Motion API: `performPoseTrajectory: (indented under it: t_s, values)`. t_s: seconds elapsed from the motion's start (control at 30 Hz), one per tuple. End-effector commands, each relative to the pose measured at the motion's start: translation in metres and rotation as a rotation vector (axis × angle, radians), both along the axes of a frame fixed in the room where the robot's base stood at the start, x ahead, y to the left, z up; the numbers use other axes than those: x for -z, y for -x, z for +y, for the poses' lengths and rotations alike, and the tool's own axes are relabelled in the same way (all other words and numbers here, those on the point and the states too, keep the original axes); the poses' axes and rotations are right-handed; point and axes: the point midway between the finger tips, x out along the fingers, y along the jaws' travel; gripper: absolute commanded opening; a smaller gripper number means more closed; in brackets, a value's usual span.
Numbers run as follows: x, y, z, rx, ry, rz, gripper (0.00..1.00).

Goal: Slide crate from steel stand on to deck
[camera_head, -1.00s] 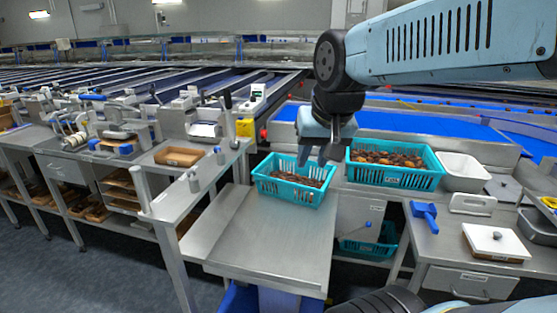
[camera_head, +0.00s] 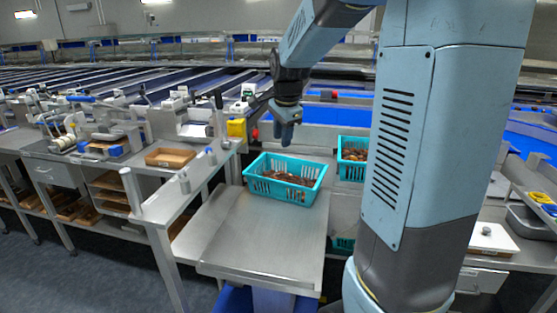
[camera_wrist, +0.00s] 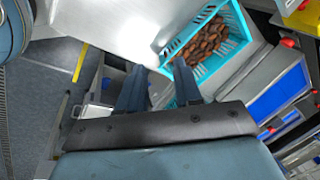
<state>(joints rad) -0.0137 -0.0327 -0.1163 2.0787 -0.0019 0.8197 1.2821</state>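A teal slotted crate (camera_head: 286,178) of brown dates sits upright at the far end of a flat steel surface (camera_head: 262,238); it also shows in the wrist view (camera_wrist: 213,46). The crate's near rim shows just beyond the right finger. I cannot tell stand from deck by a label.
A steel bench on the left holds a brown tray (camera_head: 170,157), small grey posts and grading tools. A white lidded box (camera_head: 492,241) is at right, partly behind my arm. The steel surface in front of the first crate is bare. Blue conveyors lie behind.

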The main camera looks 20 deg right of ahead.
Motion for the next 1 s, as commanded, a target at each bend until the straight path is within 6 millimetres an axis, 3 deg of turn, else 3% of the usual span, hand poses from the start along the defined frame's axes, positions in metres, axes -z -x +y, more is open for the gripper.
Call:
performPoseTrajectory:
  t_s: [0.2, 0.6, 0.8, 1.0]
  values:
    - [0.034, -0.049, -0.013, 0.245, -0.045, 0.036, 0.34]
    - [0.111, -0.126, -0.038, 0.700, -0.093, 0.076, 0.34]
    - [0.146, -0.151, -0.048, 0.876, -0.104, 0.083, 0.34]
    - [0.162, -0.162, -0.052, 0.958, -0.106, 0.082, 0.34]
